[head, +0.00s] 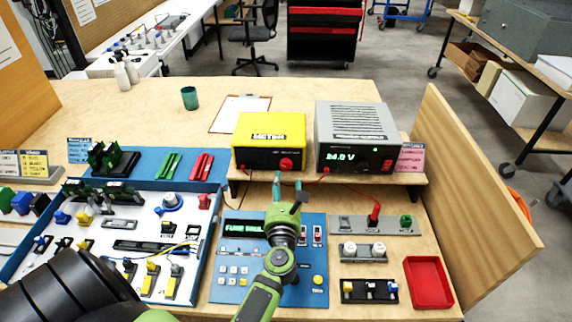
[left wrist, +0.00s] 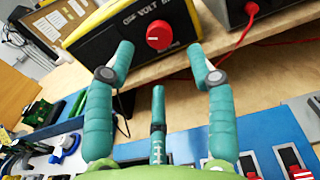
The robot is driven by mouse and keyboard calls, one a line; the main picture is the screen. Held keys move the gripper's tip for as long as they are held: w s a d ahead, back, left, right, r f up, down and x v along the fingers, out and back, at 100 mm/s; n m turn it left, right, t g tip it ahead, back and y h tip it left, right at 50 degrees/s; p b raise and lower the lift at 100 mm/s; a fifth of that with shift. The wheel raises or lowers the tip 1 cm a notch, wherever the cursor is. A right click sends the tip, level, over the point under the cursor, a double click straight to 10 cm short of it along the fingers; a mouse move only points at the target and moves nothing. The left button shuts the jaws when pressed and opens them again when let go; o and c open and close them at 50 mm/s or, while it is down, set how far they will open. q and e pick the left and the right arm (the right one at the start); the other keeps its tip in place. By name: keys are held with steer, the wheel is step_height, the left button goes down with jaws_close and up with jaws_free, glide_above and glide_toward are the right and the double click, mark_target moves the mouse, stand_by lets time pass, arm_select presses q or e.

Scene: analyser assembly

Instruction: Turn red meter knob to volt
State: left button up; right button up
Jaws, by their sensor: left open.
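The yellow meter (head: 268,128) stands on a raised wooden shelf, with a dark front panel and a red knob (head: 286,164) at its lower right. In the left wrist view the red knob (left wrist: 159,36) has a pale mark on it, and the labels OFF and VOLT show on the panel to its left. My left gripper (head: 287,186) is in front of and just below the knob. Its teal fingers are open and empty. In the wrist view the knob appears between and beyond the two upper fingertips (left wrist: 161,60), apparently not touched. My right gripper is not in view.
A grey power supply (head: 353,122) reading 24.0 V stands right of the meter, with red leads in front. A blue panel (head: 233,272) with a display and buttons lies below my arm. A red tray (head: 428,282) lies at the right, near an upright wooden board (head: 470,190).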

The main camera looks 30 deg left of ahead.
mark_target(286, 167)
arm_select(q)
steer(key=x, duration=0.5)
steer(key=shift+r+p, duration=0.1)
steer(key=shift+p, duration=0.25)
steer(key=shift+w+a, duration=0.25)
steer(key=shift+w, duration=0.3)
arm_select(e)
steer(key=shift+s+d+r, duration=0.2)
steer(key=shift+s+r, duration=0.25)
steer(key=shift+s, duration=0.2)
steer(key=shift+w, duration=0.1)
arm_select(q)
jaws_close()
